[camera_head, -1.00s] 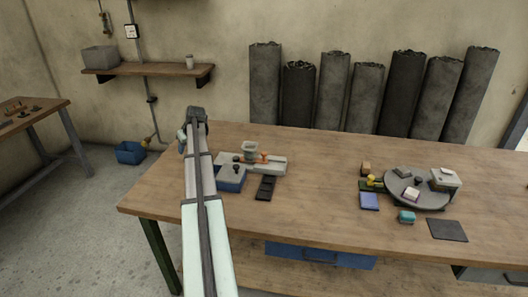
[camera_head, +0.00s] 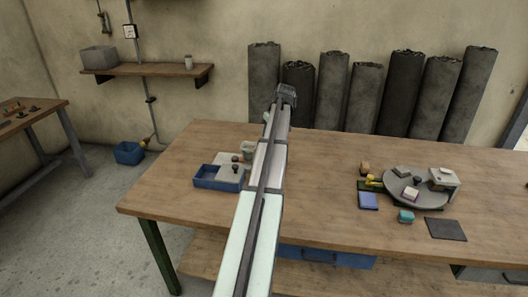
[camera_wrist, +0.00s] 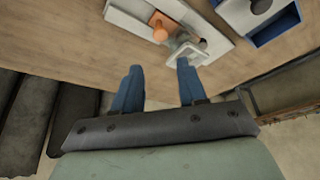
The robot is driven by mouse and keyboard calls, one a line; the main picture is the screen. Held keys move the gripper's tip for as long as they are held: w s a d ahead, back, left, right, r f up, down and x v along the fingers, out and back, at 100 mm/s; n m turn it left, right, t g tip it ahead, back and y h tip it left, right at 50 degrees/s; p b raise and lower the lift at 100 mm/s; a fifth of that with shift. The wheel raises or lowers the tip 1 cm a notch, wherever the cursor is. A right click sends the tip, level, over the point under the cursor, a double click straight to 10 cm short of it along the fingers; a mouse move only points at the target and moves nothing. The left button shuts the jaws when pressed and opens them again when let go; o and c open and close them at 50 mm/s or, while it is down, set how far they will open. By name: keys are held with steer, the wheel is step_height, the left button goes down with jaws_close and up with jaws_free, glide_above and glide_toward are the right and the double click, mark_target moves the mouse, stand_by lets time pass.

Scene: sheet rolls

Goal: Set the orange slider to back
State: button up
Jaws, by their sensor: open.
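In the head view my gripper (camera_head: 286,95) is raised over the table's back edge.
At right on the wooden table (camera_head: 160,195) are a round grey turntable (camera_head: 400,196), small blocks and a dark mat (camera_head: 446,229). Grey rolls (camera_head: 334,90) stand behind.

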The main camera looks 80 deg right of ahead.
steer(key=x, duration=1.3)
steer(key=shift+w+f, duration=0.1)
steer(key=shift+f, duration=0.05)
steer(key=shift+c, duration=0.3)
jaws_close()
